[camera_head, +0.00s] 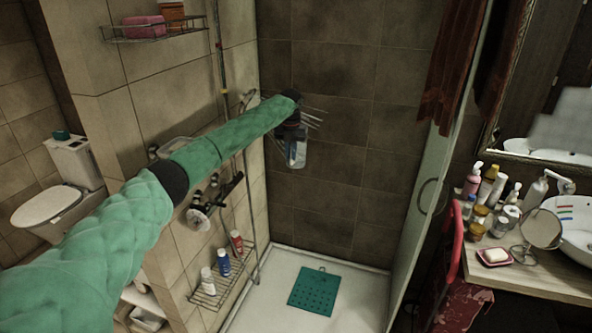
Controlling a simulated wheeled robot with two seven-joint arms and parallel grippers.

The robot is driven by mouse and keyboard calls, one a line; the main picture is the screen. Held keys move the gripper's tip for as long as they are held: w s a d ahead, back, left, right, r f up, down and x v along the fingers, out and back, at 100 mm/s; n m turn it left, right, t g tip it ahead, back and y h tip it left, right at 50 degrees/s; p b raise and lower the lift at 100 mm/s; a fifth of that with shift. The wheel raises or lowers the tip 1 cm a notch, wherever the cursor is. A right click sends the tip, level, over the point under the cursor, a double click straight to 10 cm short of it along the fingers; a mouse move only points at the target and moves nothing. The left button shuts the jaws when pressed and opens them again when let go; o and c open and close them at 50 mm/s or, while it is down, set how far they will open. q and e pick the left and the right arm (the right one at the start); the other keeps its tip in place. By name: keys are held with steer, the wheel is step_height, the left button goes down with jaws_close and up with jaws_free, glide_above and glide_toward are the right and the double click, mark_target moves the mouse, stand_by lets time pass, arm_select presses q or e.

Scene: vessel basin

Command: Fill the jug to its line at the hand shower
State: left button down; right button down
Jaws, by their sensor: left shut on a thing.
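My left arm reaches in from the left across the shower corner. My left gripper (291,130) is dark, mostly seen from behind, and shut on a clear, pale jug (298,153). The jug hangs just below the gripper in front of the brown tiled wall and looks about upright. Its fill line and water level are too small to make out. A hand shower (247,99) appears on the rail at the left wall, left of the gripper and apart from the jug. My right gripper is out of view.
Thin wire bars (314,113) show behind the gripper, perhaps a corner rack. A mixer tap (216,190) and a wire basket of bottles (222,283) are on the left wall. A green mat (313,291) lies on the tray. A glass panel (419,190) stands right.

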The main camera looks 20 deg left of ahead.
arm_select(q)
steer(key=s+d+p, duration=0.2)
steer(key=s+d, duration=0.2)
steer(key=s, duration=0.8)
steer(key=shift+s, duration=0.15)
steer(key=shift+a+r, duration=0.1)
